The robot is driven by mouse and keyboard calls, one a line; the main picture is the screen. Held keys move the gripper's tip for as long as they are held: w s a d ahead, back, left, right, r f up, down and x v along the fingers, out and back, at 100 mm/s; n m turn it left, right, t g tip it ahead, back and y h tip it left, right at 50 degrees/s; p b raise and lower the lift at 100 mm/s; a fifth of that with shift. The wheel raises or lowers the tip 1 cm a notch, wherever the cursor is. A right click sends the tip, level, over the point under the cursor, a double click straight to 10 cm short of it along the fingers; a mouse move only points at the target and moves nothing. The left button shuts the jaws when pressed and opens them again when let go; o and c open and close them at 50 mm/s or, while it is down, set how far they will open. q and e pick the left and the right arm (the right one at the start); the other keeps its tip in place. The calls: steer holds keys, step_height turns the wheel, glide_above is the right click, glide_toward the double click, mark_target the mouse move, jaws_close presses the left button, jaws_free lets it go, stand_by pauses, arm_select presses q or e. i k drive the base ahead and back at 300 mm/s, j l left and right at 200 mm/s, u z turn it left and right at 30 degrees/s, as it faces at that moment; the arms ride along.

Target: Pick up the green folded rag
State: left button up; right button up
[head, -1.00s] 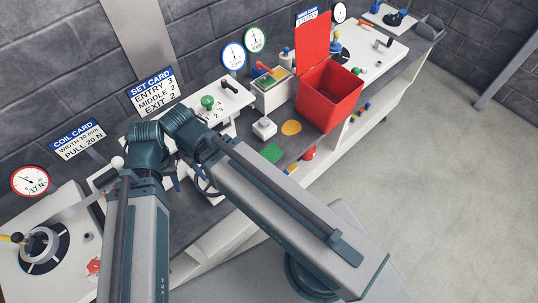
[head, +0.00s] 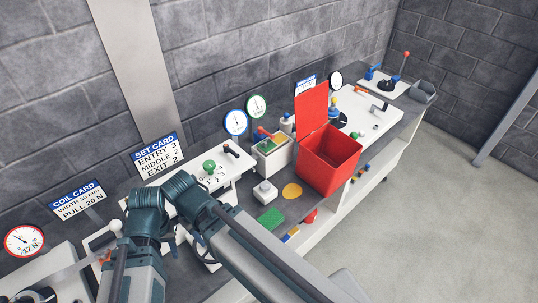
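The green folded rag (head: 270,219) lies flat on the dark bench top, near its front edge. It shows as a small green rectangle, just right of my arm links and apart from them. The links of my arm fill the lower left of the head view. My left gripper is largely hidden among these links, and I cannot make out its fingertips or anything held. My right gripper is not in view.
A white block with a knob (head: 265,192) and a yellow disc (head: 291,191) lie behind the rag. A red bin with its lid up (head: 330,172) stands to the right. A red object (head: 311,216) is near the front edge. Open floor lies at right.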

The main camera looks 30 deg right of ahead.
mark_target(271, 217)
steer(key=k+l+u, duration=0.9)
steer(key=j, duration=0.1)
